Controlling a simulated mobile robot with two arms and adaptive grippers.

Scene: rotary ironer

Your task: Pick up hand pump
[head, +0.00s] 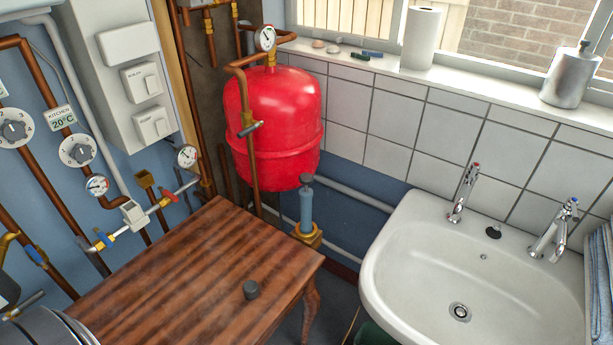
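The likely hand pump (306,211) is a slim upright blue cylinder with a grey top. It rises from a brass-coloured fitting (308,236) at the far right corner of the wooden table, below the red tank. I cannot tell whether the fitting rests on the table or stands just behind it. Neither of my grippers is in view, and nothing is seen holding the pump.
The wooden table (190,270) is mostly bare, with a small dark cylinder (251,289) near its right edge. The red tank (272,125) and copper pipes stand behind. A white sink (400,262) is at right. Valves and gauges line the left wall.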

